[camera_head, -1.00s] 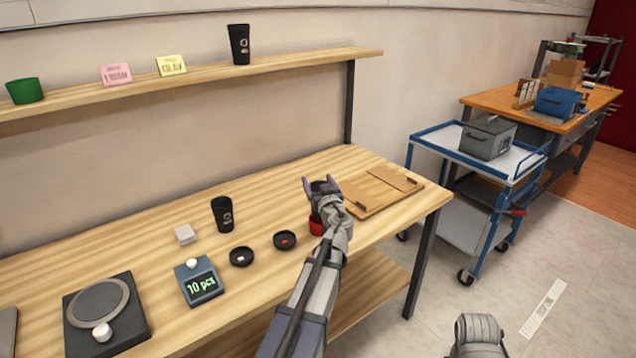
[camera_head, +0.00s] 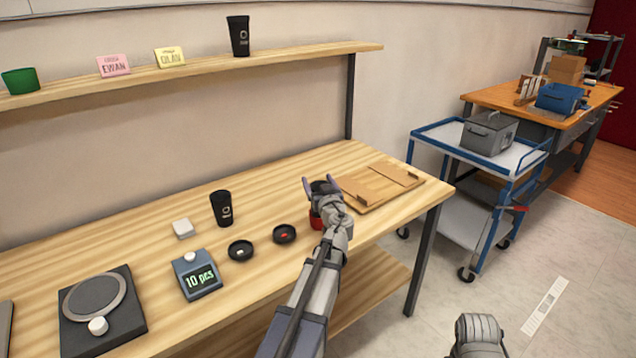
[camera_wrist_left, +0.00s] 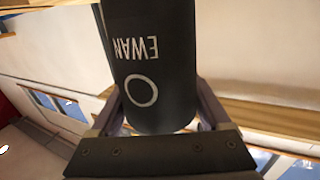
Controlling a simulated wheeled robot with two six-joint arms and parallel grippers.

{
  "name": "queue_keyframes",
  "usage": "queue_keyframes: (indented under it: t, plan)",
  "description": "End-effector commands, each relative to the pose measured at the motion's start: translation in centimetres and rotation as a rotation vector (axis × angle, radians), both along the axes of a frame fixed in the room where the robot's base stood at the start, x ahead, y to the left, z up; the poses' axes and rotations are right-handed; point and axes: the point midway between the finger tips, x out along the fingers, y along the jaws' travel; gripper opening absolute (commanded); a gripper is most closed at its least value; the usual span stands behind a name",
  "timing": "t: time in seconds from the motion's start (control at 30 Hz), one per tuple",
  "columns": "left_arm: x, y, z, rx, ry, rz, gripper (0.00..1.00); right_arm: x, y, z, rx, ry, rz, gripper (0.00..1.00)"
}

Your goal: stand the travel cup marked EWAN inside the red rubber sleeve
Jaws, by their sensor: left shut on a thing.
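The black travel cup marked EWAN (camera_wrist_left: 150,70) fills the left wrist view, its white lettering upside down there. My left gripper (camera_head: 322,184) is shut on it, one finger on each side. In the head view only the dark top of the cup (camera_head: 322,189) shows between the fingers. The red rubber sleeve (camera_head: 315,220) shows just below the gripper, partly hidden by my left wrist. The cup is over or in the sleeve; I cannot tell how deep it sits. My right gripper is out of view.
Another black cup (camera_head: 222,209) stands on the bench, and one (camera_head: 238,36) on the shelf. A wooden tray (camera_head: 378,186) is close on the right.

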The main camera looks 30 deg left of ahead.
Motion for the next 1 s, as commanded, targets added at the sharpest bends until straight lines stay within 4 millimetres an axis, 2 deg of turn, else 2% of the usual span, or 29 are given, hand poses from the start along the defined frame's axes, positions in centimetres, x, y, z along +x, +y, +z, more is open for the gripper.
queue_keyframes:
  t: [1.0]
  plan:
    - [0.0, 0.0, -2.1, 0.0, 0.0, 0.0, 0.58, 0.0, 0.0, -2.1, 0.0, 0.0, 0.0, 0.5]
